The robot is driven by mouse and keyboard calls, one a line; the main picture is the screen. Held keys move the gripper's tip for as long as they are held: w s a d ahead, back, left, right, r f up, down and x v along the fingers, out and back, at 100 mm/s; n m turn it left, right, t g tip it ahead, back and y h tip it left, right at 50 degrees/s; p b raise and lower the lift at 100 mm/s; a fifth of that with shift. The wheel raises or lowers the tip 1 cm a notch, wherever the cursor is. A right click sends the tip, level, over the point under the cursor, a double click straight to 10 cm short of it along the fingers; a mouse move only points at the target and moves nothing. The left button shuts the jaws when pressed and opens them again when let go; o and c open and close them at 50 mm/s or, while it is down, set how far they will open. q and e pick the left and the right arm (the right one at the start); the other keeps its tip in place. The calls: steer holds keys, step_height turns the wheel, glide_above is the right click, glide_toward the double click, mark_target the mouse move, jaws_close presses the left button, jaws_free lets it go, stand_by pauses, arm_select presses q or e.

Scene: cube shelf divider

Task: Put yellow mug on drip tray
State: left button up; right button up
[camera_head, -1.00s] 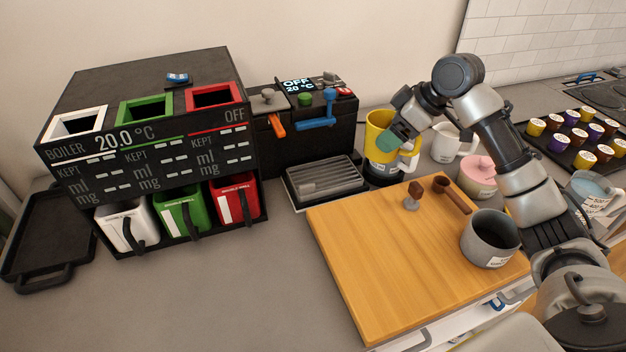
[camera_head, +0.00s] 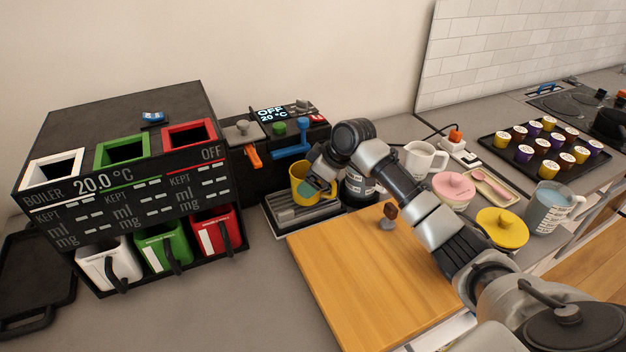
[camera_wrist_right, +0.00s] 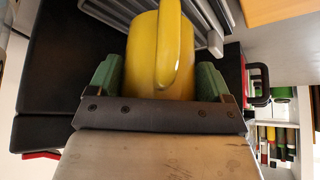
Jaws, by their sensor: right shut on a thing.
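The yellow mug (camera_head: 300,184) is at the drip tray (camera_head: 276,222) in front of the small black machine in the head view. My right gripper (camera_head: 318,180) is shut on the yellow mug. In the right wrist view the mug (camera_wrist_right: 160,55) is between the green fingers of the gripper (camera_wrist_right: 160,80), its handle facing the camera. The drip tray's slatted top also shows in the wrist view (camera_wrist_right: 207,25). I cannot tell whether the mug's base touches the tray. My left gripper is not in view.
The black machine (camera_head: 255,165) with orange and blue levers stands behind the tray. The boiler unit (camera_head: 120,130) is at left. A wooden board (camera_head: 350,280) lies in front. A dark grinder-like canister (camera_head: 358,190) stands right of the tray. A white mug (camera_head: 424,158) is farther right.

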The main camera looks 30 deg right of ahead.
steer(key=shift+f, duration=0.6)
steer(key=shift+f, duration=0.1)
steer(key=o, duration=1)
steer(key=b+v, duration=0.1)
steer(key=v, duration=1.1)
